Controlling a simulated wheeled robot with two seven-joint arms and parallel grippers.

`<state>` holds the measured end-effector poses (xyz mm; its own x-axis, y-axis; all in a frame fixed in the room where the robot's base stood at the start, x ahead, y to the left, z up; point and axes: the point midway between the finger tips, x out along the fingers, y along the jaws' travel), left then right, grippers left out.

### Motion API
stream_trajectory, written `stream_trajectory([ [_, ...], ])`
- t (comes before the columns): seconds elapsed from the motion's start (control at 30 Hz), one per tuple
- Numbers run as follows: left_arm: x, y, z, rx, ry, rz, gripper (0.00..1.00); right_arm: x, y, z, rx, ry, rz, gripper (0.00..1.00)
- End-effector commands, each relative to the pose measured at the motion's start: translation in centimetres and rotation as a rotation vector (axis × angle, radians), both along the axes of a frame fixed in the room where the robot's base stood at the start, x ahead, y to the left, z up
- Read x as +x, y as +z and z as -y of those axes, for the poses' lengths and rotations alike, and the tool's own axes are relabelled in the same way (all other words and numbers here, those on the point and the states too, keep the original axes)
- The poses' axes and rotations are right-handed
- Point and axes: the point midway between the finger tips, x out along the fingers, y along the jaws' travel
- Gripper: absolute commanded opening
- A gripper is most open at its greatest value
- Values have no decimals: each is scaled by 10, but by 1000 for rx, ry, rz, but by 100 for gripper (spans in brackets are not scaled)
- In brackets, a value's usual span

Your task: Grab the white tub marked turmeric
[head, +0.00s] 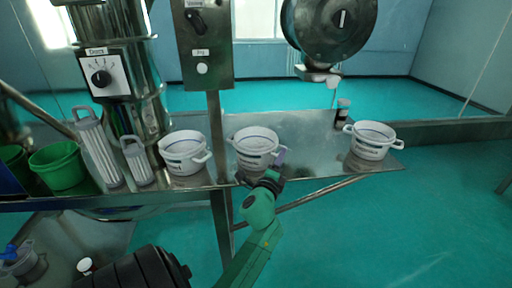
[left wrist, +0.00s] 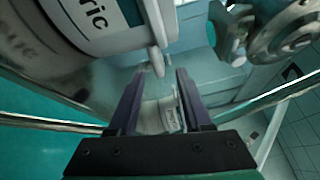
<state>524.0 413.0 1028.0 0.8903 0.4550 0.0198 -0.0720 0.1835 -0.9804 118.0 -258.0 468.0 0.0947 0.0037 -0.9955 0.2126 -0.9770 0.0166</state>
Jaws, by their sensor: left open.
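The white tub whose label ends in "ric" (left wrist: 95,22) fills the upper left of the left wrist view, large and close. In the head view it appears to be the middle white tub (head: 256,141) on the steel shelf, upright, its label unreadable there. My left gripper (head: 262,171) is at the tub's front right side, partly covering its lower part. In the left wrist view the gripper (left wrist: 162,74) is open, with the tub's handle (left wrist: 158,60) near the fingertips. I cannot tell whether they touch. My right gripper is not in view.
Similar white tubs stand on the shelf to the left (head: 184,152) and right (head: 371,140). A small dark jar (head: 342,112) is near the right one. A steel post with a control box (head: 203,45) rises behind. A green bucket (head: 58,166) is at far left.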

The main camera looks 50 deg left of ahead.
Motion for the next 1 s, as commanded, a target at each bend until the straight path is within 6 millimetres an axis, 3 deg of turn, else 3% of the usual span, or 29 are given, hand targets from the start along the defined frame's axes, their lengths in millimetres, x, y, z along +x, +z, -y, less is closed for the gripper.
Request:
stream_trajectory([
  [0.3, 47, 1, -23, -3, 0, 1, 50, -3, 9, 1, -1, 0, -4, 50],
  [0.53, 50, 0, -24, -2, -1, 0, 50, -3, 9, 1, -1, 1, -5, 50],
  [0.67, 50, 0, -24, -2, -1, 1, 0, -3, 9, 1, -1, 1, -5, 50],
  [1.0, 49, 0, -24, -2, -1, 1, 0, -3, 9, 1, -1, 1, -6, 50],
])
